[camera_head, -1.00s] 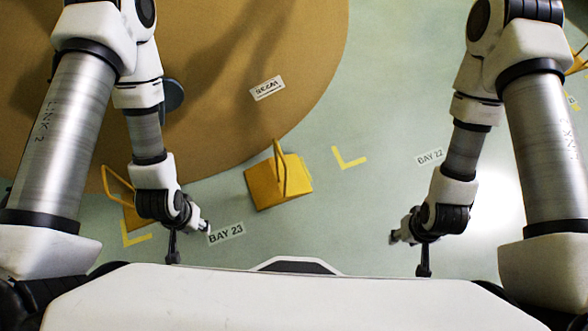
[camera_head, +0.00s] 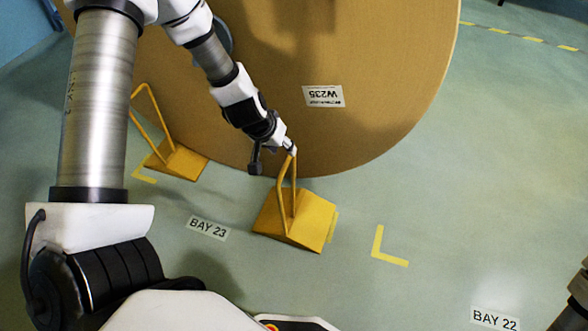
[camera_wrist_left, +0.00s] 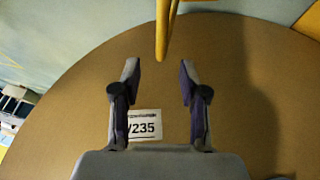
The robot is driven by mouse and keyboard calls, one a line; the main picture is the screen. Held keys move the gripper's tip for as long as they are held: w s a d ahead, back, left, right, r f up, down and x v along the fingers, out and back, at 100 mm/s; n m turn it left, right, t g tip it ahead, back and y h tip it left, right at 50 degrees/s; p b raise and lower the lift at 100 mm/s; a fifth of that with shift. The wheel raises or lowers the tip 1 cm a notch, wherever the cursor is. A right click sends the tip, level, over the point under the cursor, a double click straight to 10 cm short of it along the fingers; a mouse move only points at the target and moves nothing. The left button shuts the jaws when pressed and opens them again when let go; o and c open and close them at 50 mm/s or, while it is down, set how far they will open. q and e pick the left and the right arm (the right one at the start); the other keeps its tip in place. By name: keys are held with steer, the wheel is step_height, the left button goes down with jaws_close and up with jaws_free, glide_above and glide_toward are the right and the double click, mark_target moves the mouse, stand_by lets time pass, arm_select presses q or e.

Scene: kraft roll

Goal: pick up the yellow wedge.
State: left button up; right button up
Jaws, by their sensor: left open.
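A yellow wedge (camera_head: 295,218) with a tall bent-bar handle sits on the floor at the edge of the big brown roll. My left gripper (camera_head: 290,149) is by the top of its handle in the head view. In the left wrist view the gripper (camera_wrist_left: 160,70) is open and empty, and the yellow handle bar (camera_wrist_left: 162,35) stands just beyond the fingertips, roughly in line with the gap. A second yellow wedge (camera_head: 178,162) with a similar handle is further left against the roll. My right gripper is out of view; only part of that arm shows at the lower right.
The large brown roll (camera_head: 390,100) with a W235 label (camera_head: 323,96) fills the upper middle. A BAY 23 label (camera_head: 208,228), a yellow floor corner mark (camera_head: 385,250) and a BAY 22 label (camera_head: 495,319) lie on the floor. The green floor at right is clear.

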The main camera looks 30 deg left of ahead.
mark_target(289, 156)
arm_select(q)
steer(key=b+x, duration=0.6)
steer(key=x, duration=0.1)
steer(key=shift+f+b, duration=0.25)
steer(key=shift+b, duration=0.05)
steer(key=shift+w+f, duration=0.15)
steer(key=shift+r, duration=0.25)
jaws_close()
